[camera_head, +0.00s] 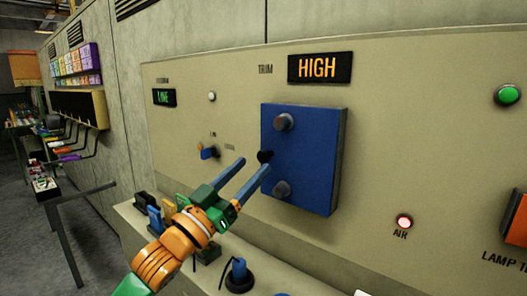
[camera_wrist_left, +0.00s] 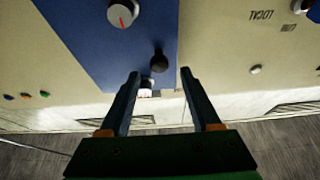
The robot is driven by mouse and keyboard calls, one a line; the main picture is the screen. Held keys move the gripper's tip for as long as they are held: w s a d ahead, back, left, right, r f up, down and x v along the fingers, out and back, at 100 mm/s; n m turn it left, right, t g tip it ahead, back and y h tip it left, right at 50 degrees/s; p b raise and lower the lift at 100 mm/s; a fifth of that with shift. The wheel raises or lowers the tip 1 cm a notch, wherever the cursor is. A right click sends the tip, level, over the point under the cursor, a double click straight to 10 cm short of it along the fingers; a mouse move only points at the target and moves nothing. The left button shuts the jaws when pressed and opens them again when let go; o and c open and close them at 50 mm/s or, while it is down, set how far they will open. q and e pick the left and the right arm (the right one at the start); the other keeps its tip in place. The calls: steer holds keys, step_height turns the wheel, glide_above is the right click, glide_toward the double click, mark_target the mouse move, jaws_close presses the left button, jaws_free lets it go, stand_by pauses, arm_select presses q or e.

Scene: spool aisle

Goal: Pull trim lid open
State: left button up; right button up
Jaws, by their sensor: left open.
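The blue trim lid (camera_head: 312,160) is a flat box front on the beige panel, under the TRIM label and a lit HIGH display (camera_head: 319,68). It looks shut. Two grey knobs (camera_head: 284,122) show on its face, and a small black knob (camera_head: 265,156) is at its left edge. In the left wrist view the lid (camera_wrist_left: 90,45) and black knob (camera_wrist_left: 159,62) show again. My left gripper (camera_head: 254,166) is open, its fingertips close to the black knob. In the wrist view the knob lies between the fingertips' lines; contact cannot be told. My right gripper is out of view.
A small blue switch (camera_head: 209,153) is left of the lid. A ledge below carries a dark round base with a blue stalk (camera_head: 239,274). A lit AIR button (camera_head: 404,221) and green button (camera_head: 507,95) are to the right. An open aisle runs at far left.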

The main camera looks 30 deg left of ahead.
mark_target(261, 159)
arm_select(q)
steer(key=p+x, duration=0.1)
steer(key=x, duration=0.2)
steer(key=shift+w+r, duration=0.2)
steer(key=shift+w, duration=0.15)
steer(key=shift+w+d+f, duration=0.1)
steer(key=shift+w+f, duration=0.05)
steer(key=shift+w, duration=0.1)
steer(key=shift+s, duration=0.2)
steer(key=shift+c, duration=1.3)
jaws_close()
